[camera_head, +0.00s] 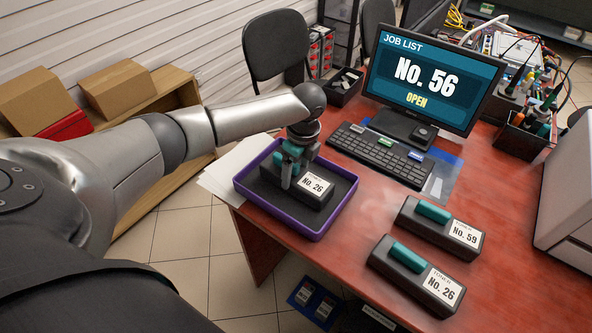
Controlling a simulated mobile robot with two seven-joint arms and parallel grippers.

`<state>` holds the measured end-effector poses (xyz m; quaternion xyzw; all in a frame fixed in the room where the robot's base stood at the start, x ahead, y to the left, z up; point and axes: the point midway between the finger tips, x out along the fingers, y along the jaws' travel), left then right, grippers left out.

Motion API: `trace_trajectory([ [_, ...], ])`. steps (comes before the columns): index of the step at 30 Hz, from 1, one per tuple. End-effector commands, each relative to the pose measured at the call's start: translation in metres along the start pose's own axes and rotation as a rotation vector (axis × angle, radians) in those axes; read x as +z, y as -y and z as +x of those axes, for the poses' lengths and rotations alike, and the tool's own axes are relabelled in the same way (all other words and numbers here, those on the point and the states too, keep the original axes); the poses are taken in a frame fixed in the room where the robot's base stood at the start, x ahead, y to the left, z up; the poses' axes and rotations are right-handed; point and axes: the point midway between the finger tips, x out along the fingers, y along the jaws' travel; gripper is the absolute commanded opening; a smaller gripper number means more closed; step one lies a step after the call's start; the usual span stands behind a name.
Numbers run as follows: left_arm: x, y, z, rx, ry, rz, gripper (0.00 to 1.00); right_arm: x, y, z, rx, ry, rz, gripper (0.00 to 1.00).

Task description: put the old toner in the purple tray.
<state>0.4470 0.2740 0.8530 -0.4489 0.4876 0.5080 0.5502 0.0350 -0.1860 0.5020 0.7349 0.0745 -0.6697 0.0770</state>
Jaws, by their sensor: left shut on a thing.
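My left gripper (292,168) is over the purple tray (311,236) and shut on a black toner cartridge (300,191) labelled "No. 26". This toner is inside the tray's outline; I cannot tell whether it touches the tray floor. Two more black toners with teal handles lie on the red-brown desk: one labelled "No. 59" (440,227) and one labelled "No. 26" (415,274). The monitor (426,78) reads "JOB LIST No. 56 OPEN". My right gripper is not in view.
A keyboard (380,155) lies behind the tray, below the monitor. Pen holders (521,137) stand at the back right and a white machine (567,215) at the right edge. Papers (228,172) lie left of the tray. The desk between the tray and the two toners is clear.

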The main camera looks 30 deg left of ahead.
Motion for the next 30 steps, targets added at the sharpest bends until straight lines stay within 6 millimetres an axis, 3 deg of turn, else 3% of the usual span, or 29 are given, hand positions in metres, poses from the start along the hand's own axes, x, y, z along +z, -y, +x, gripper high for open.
trace_trajectory([
  [7, 0.000, 0.001, 0.000, -0.003, 0.000, -0.001, 0.00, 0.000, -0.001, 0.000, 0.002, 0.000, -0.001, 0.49],
  [8, 0.000, 0.000, 0.002, -0.001, 0.000, -0.001, 0.84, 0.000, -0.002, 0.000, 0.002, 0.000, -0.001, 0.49],
  [12, 0.000, 0.000, 0.001, -0.001, 0.000, -0.001, 1.00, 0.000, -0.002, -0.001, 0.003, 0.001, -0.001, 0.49],
  [22, 0.000, 0.001, -0.005, -0.003, 0.000, -0.001, 1.00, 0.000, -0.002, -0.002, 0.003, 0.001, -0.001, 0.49],
  [30, 0.001, 0.002, -0.056, -0.005, 0.000, -0.001, 1.00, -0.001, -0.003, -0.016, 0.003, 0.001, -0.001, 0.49],
])
